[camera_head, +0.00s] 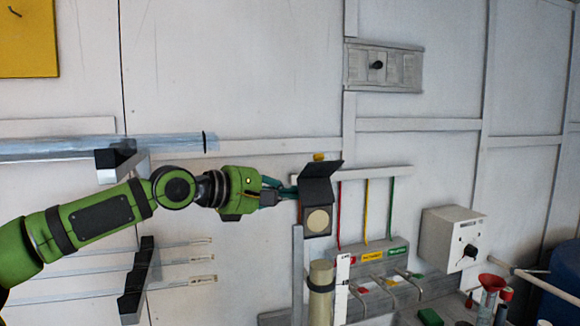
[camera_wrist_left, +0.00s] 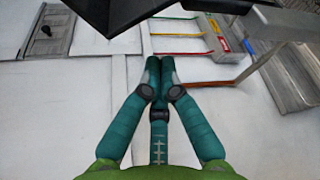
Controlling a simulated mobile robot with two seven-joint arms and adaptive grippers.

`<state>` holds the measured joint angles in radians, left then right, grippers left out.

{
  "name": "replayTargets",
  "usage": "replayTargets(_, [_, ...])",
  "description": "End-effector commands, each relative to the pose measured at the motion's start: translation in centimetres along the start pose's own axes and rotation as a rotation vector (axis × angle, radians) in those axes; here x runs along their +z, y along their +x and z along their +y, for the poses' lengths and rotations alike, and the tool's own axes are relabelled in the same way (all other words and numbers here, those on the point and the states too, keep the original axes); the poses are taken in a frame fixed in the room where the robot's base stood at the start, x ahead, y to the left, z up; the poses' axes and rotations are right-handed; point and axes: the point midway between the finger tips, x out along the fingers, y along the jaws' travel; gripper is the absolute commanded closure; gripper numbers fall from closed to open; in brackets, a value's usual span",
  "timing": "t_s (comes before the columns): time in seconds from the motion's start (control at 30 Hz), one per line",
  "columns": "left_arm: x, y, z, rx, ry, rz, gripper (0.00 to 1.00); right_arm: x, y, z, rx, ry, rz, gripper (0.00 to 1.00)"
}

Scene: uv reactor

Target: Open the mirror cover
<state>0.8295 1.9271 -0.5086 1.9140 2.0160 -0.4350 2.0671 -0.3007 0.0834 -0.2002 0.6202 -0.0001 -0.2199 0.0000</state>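A small dark box (camera_head: 316,195) is at the middle of the head view, with a round cream disc (camera_head: 318,220) on its front. A dark flap (camera_head: 322,169), which looks like the mirror cover, stands tilted up at the box's top. My left gripper (camera_head: 291,190) is at the box's left side; I cannot tell whether it touches. In the left wrist view my left gripper (camera_wrist_left: 160,72) has its teal fingers together with nothing seen between them. A dark plate (camera_wrist_left: 105,14) fills the top of that view, beyond the fingertips. My right gripper is not in view.
A grey rail (camera_head: 298,270) and a tan cylinder (camera_head: 321,290) stand below the box. Red, yellow and green strips (camera_head: 366,210) hang to its right. A white control box (camera_head: 452,238) is further right. Clear tubes (camera_head: 80,147) sit on brackets at left.

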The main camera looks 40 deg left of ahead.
Motion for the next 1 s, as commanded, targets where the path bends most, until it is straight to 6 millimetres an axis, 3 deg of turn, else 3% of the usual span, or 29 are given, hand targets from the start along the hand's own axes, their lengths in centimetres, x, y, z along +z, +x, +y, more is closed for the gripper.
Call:
replayTargets(0.03, [1.4, -0.8, 0.6, 0.003, 0.010, 0.002, 1.00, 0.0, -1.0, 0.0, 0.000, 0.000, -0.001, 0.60])
replayTargets(0.2, [3.0, -1.3, 0.3, 0.003, 0.007, 0.002, 1.00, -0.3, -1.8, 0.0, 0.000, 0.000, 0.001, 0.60])
replayTargets(0.63, [3.5, -1.5, 0.1, 0.004, 0.004, 0.000, 1.00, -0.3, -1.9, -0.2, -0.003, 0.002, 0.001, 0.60])
replayTargets(1.0, [4.0, -1.6, -0.1, 0.094, 0.264, -0.001, 1.00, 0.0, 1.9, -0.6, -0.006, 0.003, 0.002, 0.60])
